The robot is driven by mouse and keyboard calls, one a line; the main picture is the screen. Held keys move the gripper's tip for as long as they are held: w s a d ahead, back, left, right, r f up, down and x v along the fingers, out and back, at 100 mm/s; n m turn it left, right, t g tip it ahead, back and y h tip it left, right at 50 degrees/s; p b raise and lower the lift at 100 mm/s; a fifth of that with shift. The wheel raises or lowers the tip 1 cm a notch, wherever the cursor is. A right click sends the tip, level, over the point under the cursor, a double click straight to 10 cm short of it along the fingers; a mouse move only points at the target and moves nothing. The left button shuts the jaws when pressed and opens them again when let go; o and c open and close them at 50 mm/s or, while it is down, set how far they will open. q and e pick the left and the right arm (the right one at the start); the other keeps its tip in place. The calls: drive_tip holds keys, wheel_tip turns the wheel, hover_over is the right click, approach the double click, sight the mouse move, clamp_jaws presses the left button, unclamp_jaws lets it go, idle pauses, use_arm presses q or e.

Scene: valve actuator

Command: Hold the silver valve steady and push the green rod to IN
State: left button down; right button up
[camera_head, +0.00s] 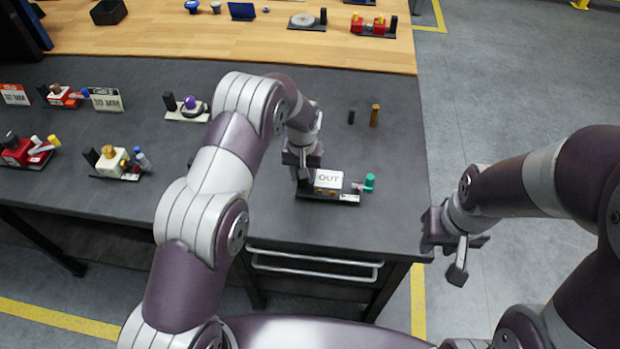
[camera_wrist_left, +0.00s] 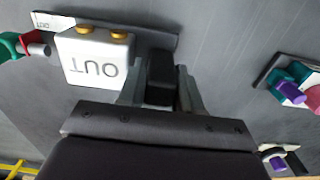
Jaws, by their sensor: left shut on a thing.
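The silver valve (camera_head: 328,180) is a pale box labelled OUT on a dark base near the table's front right. It also shows in the left wrist view (camera_wrist_left: 95,62), with brass knobs along one side. The green rod (camera_head: 369,182) sticks out on its right side; its green end (camera_wrist_left: 10,46) shows at the left of the wrist view. My left gripper (camera_wrist_left: 160,92) is shut on a black post (camera_wrist_left: 161,72) beside the valve box. My right gripper (camera_head: 458,262) hangs off the table's right edge, apart from everything; its finger gap is unclear.
A black peg (camera_head: 351,117) and a brass peg (camera_head: 375,115) stand behind the valve. Several other valve units, such as a white one with a purple knob (camera_head: 189,106), stand to the left. The grey tabletop (camera_head: 398,160) right of the valve is clear.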

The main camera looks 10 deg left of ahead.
use_arm(q)
wheel_tip(320, 180, up, 7)
drive_tip(key=shift+s+f, duration=0.1)
drive_tip(key=f, duration=0.5)
drive_tip(key=shift+w+f, duration=0.2)
drive_tip(key=shift+f, duration=0.1)
drive_tip(key=shift+s+f, duration=0.15)
drive_tip(key=shift+f, duration=0.75)
drive_tip(key=shift+f, duration=0.4)
